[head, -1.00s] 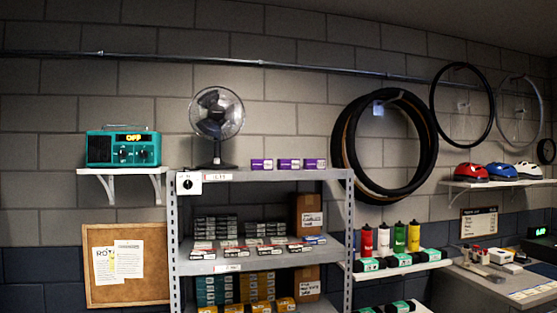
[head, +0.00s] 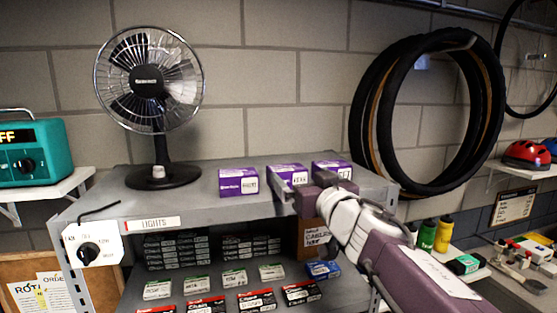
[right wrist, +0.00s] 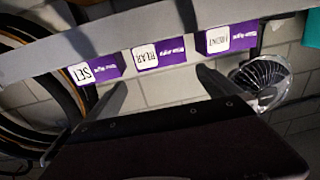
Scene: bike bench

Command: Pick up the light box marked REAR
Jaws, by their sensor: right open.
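Three purple light boxes stand in a row on the top shelf. The middle one, the REAR box (head: 287,173), has a white label and is partly hidden by my right gripper in the head view. My right gripper (head: 302,190) is open at the shelf's front edge. In the right wrist view, which is upside down, the REAR box (right wrist: 158,54) lies beyond and between the spread fingers (right wrist: 162,80), with nothing held. The FRONT box (head: 238,182) is to its left and the SET box (head: 332,170) to its right in the head view. My left gripper is not in view.
A desk fan (head: 150,90) stands left on the top shelf (head: 215,212). A switch plate (head: 92,244) is at the shelf's left front. Tyres (head: 435,110) hang on the wall to the right. Smaller boxes (head: 255,301) fill the shelf below.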

